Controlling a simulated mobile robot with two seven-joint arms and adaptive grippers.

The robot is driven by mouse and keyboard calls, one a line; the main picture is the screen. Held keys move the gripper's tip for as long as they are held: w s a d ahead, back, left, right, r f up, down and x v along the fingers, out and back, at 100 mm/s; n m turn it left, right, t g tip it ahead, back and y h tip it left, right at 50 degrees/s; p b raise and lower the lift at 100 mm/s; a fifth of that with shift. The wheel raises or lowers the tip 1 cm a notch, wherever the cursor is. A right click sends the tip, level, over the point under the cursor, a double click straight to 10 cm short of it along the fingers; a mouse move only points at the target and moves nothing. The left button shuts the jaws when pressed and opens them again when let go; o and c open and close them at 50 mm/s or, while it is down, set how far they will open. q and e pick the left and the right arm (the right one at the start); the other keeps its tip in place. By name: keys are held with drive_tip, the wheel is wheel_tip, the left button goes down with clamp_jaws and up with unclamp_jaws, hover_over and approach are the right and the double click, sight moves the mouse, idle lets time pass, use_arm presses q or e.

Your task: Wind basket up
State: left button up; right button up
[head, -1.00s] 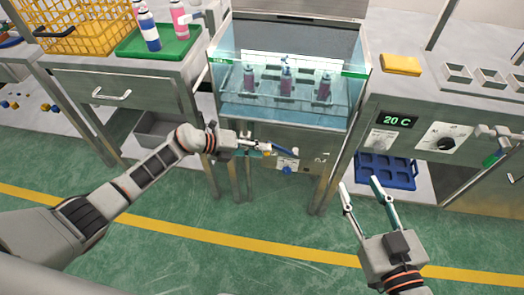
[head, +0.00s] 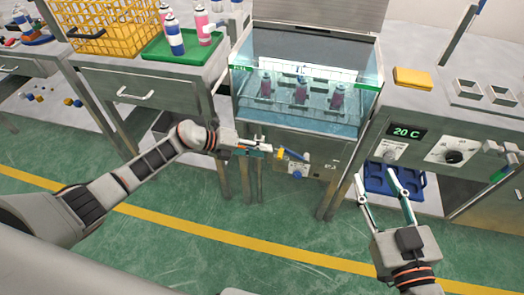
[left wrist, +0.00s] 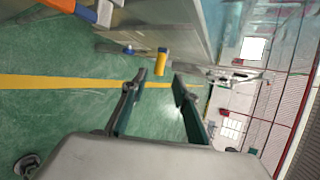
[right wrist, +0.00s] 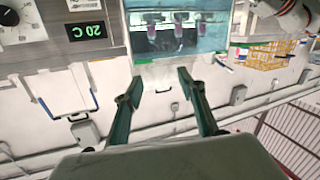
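The glass-walled water bath (head: 300,112) stands ahead at the centre of the head view. Inside it, a basket (head: 318,98) holds several purple cans, low behind the front glass. The yellow grip (left wrist: 162,60) also shows in the left wrist view, beyond my fingertips. My left gripper (head: 265,146) is open and empty, just left of the grip and apart from it. My right gripper (head: 375,180) is open and empty, in front of the right bench.
The left bench carries a green tray (head: 180,48) with spray cans and a yellow basket (head: 103,30). The right bench has a 20 C display (head: 406,132), a dial (head: 453,156) and a yellow block (head: 412,78). A blue rack (head: 382,183) sits beneath it. The floor between is clear.

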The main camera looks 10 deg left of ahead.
idle(0.4)
